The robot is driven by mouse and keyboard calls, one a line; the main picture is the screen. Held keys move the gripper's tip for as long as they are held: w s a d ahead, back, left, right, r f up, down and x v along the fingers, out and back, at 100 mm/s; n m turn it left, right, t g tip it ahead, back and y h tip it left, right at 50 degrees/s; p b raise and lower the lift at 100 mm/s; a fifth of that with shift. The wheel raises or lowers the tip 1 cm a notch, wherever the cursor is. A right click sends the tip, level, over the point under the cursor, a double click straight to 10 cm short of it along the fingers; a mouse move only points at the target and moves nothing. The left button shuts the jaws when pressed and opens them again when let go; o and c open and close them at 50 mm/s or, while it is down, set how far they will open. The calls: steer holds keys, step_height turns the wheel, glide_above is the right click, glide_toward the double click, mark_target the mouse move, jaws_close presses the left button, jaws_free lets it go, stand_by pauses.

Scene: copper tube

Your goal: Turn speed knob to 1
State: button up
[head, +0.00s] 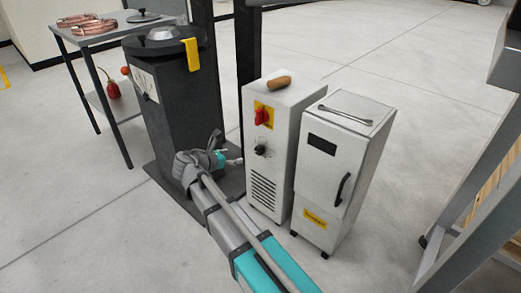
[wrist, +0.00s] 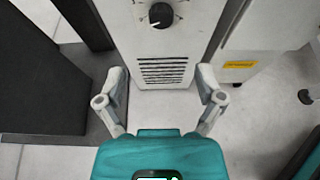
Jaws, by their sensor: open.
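The black speed knob (head: 261,150) sits on the front face of a white cabinet (head: 282,178), below a red switch on a yellow plate (head: 264,114). In the wrist view the knob (wrist: 161,15) is at the top centre, with a white pointer mark and dial marks around it; the numbers are too small to read. My gripper (wrist: 161,84) is open and empty, its fingers apart on either side of the cabinet's vent slots, below the knob and not touching it. In the head view my gripper (head: 236,160) is just left of the cabinet front.
A dark machine column (head: 172,100) stands close on the left. A second white cabinet (head: 336,175) with a black handle stands close on the right, a wrench on its top. A brown-handled object (head: 280,83) lies on the knob cabinet. A table (head: 62,32) holds copper coils.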

mark_target(258, 151)
steer(key=shift+w+d, duration=0.1)
steer(key=b+x, duration=0.5)
steer(key=x, duration=0.8)
steer(key=shift+w+d+f, duration=0.2)
steer(key=shift+f, duration=0.05)
steer(key=c, duration=1.1)
steer(key=shift+s+d+m+t+y+b, duration=0.15)
steer(key=shift+m+t+y+b, duration=0.6)
steer(key=shift+m, duration=1.15)
steer(key=shift+c, duration=0.2)
steer(key=shift+y, duration=0.25)
steer(key=o, duration=1.1)
steer(key=shift+o, duration=0.2)
steer(key=shift+p, duration=0.3)
